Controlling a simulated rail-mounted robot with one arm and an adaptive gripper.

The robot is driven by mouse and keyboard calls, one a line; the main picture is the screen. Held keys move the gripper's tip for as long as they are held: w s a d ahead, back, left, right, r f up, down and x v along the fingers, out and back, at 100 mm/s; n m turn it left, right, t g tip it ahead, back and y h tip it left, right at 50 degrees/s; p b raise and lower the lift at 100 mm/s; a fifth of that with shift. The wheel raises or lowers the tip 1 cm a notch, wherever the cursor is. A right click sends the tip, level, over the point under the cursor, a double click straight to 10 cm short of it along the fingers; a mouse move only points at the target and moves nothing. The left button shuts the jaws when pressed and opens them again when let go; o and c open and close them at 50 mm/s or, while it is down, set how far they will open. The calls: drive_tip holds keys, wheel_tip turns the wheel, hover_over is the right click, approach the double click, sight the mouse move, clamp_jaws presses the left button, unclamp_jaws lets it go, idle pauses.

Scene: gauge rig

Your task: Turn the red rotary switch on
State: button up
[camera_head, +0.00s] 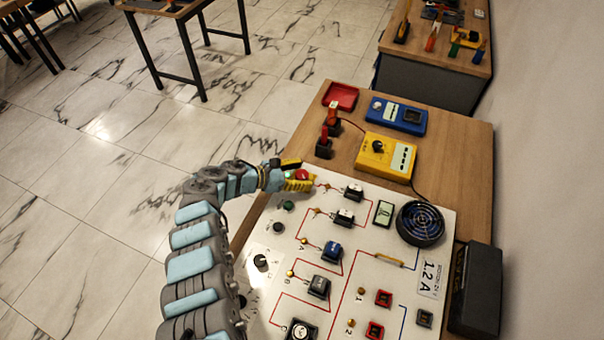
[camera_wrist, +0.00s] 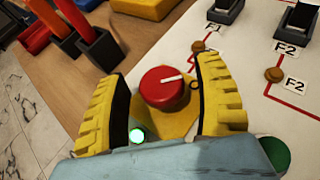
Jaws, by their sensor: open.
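The red rotary switch (camera_wrist: 166,88) is a round red knob with a white pointer line on a yellow base plate (camera_wrist: 181,122). In the wrist view it sits between the two yellow fingers of my gripper (camera_wrist: 165,85), which are open with a gap on each side of the knob. The pointer line aims to the right and slightly up. A small lit green-white lamp (camera_wrist: 137,135) shows by the left finger. In the head view my gripper (camera_head: 299,180) is at the white board's upper left corner, with the red knob (camera_head: 302,174) partly visible at it.
The white board (camera_head: 335,265) carries several black switches, a blue switch (camera_head: 332,250), a round fan (camera_head: 420,223) and a green button (camera_head: 289,205). A yellow multimeter (camera_head: 386,157), a blue meter (camera_head: 397,114) and a red tray (camera_head: 340,96) lie behind it. Red and black probes (camera_wrist: 85,35) stand close by.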

drive_tip(key=shift+a, duration=0.1)
drive_tip(key=v, duration=1.2)
idle(0.4)
